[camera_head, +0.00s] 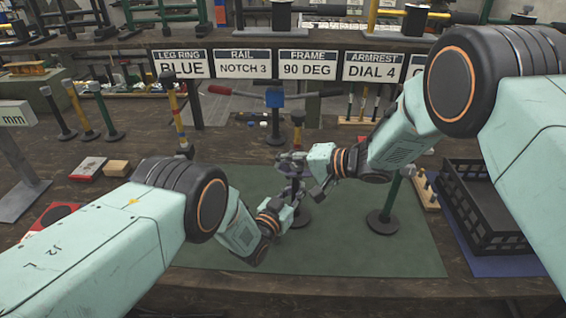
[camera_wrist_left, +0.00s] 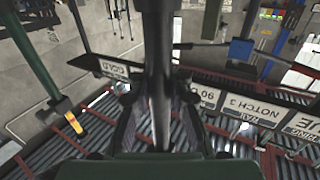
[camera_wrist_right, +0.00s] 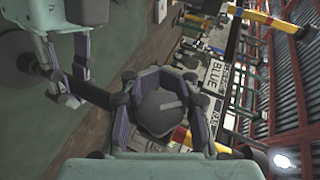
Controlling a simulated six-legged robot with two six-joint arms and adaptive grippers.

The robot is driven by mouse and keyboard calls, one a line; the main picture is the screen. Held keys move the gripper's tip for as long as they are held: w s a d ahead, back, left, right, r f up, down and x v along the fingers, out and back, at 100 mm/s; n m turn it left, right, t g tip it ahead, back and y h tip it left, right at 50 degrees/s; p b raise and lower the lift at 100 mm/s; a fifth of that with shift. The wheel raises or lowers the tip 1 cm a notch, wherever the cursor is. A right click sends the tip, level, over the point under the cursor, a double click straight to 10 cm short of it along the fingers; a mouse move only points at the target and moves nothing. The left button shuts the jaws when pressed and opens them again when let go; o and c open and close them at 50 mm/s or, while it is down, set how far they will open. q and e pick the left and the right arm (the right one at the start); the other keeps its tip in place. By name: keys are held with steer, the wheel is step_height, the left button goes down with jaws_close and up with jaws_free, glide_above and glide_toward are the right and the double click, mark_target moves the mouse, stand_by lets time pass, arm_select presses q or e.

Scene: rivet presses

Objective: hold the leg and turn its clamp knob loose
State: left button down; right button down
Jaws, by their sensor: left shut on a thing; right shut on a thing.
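The leg is a dark upright post on a round base (camera_head: 299,217) standing on the green mat. My left gripper (camera_head: 290,196) is shut around its post, below my other hand; in the left wrist view the dark post (camera_wrist_left: 158,70) runs between the fingers. My right gripper (camera_head: 297,166) is shut on the clamp knob near the top of the leg. In the right wrist view the dark round knob (camera_wrist_right: 160,110), with a pale bar on its face, sits between the fingers (camera_wrist_right: 162,95). The grippers hide much of the leg in the head view.
The green mat (camera_head: 340,262) is mostly clear in front. A green post with a dark base (camera_head: 382,222) stands to the right, near a black crate (camera_head: 490,215). Sign boards (camera_head: 308,65) hang behind, and small boxes (camera_head: 88,168) lie at the left.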

steer(key=shift+d+f+n+g+h, duration=0.2)
steer(key=shift+f+n+h, duration=0.1)
steer(key=shift+h, duration=0.75)
steer(key=shift+d+f+n+g+h, duration=0.15)
steer(key=shift+f+n+h, duration=0.15)
steer(key=shift+h, duration=0.75)
steer(key=c, duration=1.3)
jaws_free()
steer(key=shift+o, duration=0.2)
steer(key=shift+d+r, duration=0.1)
steer(key=v, duration=1.1)
steer(key=shift+s+d+r, duration=0.2)
steer(key=shift+s+r, duration=0.05)
steer(key=shift+r, duration=0.1)
